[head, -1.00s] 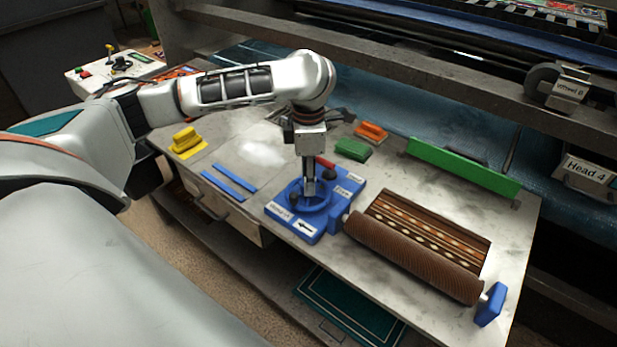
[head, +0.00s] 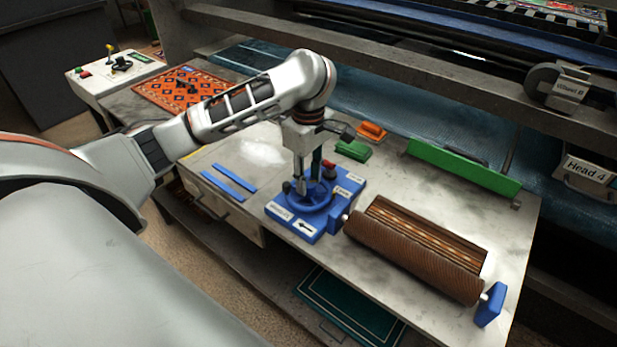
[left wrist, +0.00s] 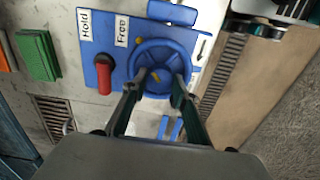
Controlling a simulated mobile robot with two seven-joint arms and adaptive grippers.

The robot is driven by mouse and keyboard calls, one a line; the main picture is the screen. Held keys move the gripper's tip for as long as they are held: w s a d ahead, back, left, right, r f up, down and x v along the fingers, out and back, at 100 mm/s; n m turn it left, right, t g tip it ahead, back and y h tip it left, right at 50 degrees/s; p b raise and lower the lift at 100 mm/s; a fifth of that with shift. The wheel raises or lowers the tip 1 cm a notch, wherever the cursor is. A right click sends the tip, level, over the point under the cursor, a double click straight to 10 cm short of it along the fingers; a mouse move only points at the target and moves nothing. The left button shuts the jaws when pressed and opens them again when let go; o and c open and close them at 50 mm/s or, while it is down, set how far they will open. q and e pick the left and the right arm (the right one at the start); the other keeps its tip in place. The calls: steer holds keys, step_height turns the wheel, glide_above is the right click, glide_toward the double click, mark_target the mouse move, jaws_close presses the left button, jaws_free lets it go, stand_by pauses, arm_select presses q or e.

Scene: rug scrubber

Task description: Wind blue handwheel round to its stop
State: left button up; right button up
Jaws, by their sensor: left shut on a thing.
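The blue handwheel (head: 312,203) lies flat on its blue base (head: 283,229), which carries white labels and an arrow. It also shows in the left wrist view (left wrist: 142,51). My left gripper (head: 307,182) points down over the wheel, its fingers reaching to it. It is shut on the handwheel; the exact part between the fingertips is hard to make out. A red lever (left wrist: 104,78) stands on the base beside the "Hold" and "Free" labels, nearer "Hold". My right gripper is not in view.
A brown ribbed roller (head: 415,260) with a blue end block (head: 490,304) lies right of the base. Green (head: 353,150) and orange (head: 373,131) brushes stand behind. Two blue strips (head: 228,185) lie left. A long green bar (head: 465,170) stands at the back right.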

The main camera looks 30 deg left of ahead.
mark_target(308, 181)
arm_select(q)
steer(key=shift+m, duration=0.3)
stand_by(0.4)
steer(key=o, duration=1.1)
step_height(308, 181, up, 12)
